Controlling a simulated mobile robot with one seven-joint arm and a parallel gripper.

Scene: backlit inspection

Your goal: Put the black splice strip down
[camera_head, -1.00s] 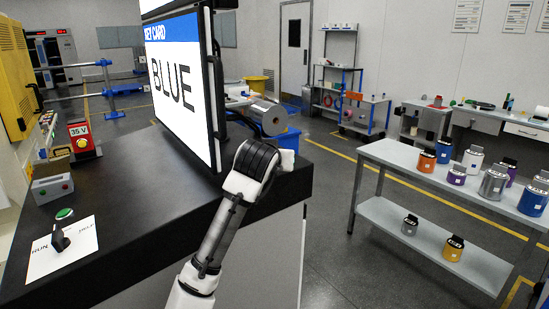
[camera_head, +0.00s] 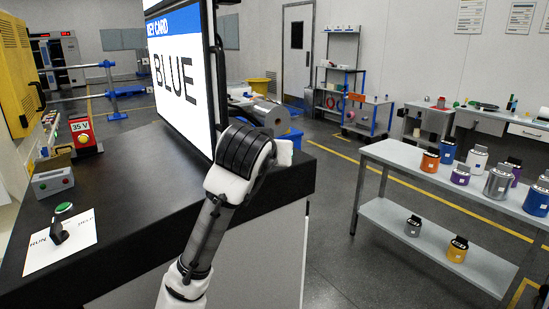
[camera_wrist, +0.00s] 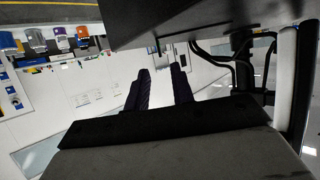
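I cannot make out the black splice strip in either view. In the wrist view, the two dark fingers of my gripper (camera_wrist: 161,88) stand apart, with pale wall showing in the gap and no strip visible between them. A large dark panel edge (camera_wrist: 200,22) lies close beyond the fingertips. In the head view, my white and black arm reaches up beside the lit key card screen reading BLUE (camera_head: 180,85). My fingers are not visible there.
At right, a grey two-level table (camera_head: 400,160) holds several coloured canisters. Open floor lies between.

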